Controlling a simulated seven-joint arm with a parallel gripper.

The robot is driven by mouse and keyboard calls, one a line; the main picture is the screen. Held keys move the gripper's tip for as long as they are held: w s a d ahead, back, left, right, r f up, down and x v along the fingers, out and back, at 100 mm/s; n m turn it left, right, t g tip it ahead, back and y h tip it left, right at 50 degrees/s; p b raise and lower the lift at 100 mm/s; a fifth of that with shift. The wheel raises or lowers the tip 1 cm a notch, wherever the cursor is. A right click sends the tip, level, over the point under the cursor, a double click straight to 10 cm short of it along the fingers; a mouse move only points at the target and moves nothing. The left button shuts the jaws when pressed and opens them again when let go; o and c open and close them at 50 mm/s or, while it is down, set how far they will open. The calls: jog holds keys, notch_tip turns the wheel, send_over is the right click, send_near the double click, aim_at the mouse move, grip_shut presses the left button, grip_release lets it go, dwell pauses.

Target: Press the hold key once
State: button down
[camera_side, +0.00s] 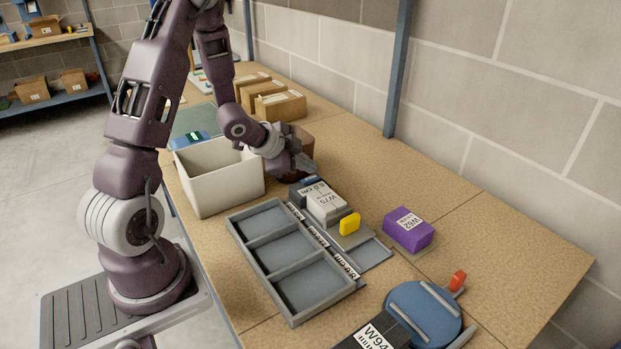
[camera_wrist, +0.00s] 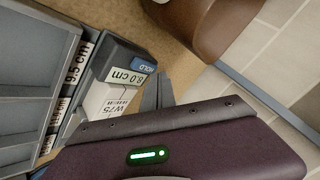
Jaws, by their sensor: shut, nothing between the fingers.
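The blue hold key (camera_wrist: 144,66), lettered HOLD, sits on the dark end block of a measuring device (camera_wrist: 117,59) whose display reads 8.0 cm. In the side view the device (camera_side: 300,191) stands at the far end of a grey slide, with a white W75 box (camera_side: 326,206) against it. The box also shows in the wrist view (camera_wrist: 98,102). My gripper (camera_side: 312,166) is shut and empty, just above and beside the device's far end. In the wrist view its fingertips (camera_wrist: 159,76) are close to the key's edge; I cannot tell whether they touch. The key is not clear in the side view.
A yellow block (camera_side: 350,224) sits on the slide. A grey three-compartment tray (camera_side: 235,221) and a white bin (camera_side: 181,166) flank it. A purple W62 box (camera_side: 409,240) lies right. A brown round object (camera_side: 306,140) stands behind my gripper.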

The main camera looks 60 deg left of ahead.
jog(key=shift+r, duration=0.1)
jog(key=shift+r, duration=2.45)
notch_tip(320, 180, up, 6)
jog(key=n+y, duration=0.2)
send_over(307, 180)
jog(key=s+d, duration=0.1)
jog(key=d, duration=0.1)
jog(key=s+d+r+n+g, duration=0.1)
jog(key=s+d+r+n, duration=0.1)
jog(key=s+r, duration=0.2)
jog(key=s+d+r+n+g+h, duration=0.2)
jog(key=s+d+r+n+h, duration=0.1)
jog(key=s+d, duration=1.2)
jog(key=s, duration=0.4)
jog(key=shift+s+d+n+g, duration=0.25)
jog(key=shift+d+n+g, duration=0.05)
jog(key=shift+n, duration=0.1)
